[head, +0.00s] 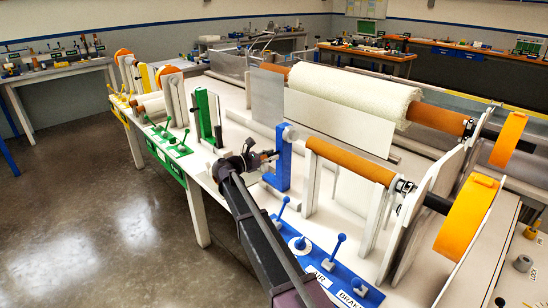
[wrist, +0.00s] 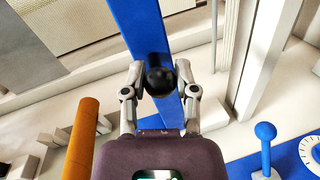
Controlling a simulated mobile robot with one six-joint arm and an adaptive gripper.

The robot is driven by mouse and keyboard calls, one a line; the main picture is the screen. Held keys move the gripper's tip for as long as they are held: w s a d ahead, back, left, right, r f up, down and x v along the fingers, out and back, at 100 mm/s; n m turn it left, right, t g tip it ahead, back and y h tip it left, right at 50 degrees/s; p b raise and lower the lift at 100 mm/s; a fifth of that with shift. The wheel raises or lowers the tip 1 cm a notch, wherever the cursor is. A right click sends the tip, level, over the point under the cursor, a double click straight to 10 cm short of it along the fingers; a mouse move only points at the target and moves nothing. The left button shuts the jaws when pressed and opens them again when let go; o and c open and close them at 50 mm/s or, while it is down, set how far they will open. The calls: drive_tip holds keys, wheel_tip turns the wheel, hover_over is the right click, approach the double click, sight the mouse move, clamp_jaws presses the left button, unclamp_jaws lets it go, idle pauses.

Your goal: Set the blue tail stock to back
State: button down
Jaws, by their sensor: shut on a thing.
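The blue tail stock (head: 284,166) is an upright blue post on the white bench, at the left end of a bare brown core (head: 350,160). In the wrist view the blue post (wrist: 137,25) runs up behind a round black knob (wrist: 160,82). My gripper (wrist: 160,76) has its two fingers on either side of this knob and is shut on it. In the head view my gripper (head: 266,156) is at the left side of the post, and the knob is too small to make out there. My fingers and wrist hide part of the post.
A blue panel (head: 327,266) with ball-topped levers and AIR and BRAKE labels lies along the near bench edge, close to my arm. A green post (head: 204,115) stands to the left. A large cream roll (head: 350,91) lies behind. Open floor (head: 105,215) is at left.

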drive_tip(key=shift+w+a, duration=0.2)
drive_tip(key=shift+a, duration=0.05)
drive_tip(key=shift+c, duration=1.9)
unclamp_jaws()
drive_tip(key=shift+d, duration=0.1)
drive_tip(key=shift+s, duration=0.1)
drive_tip(key=v, duration=1.2)
drive_tip(key=shift+d, duration=0.1)
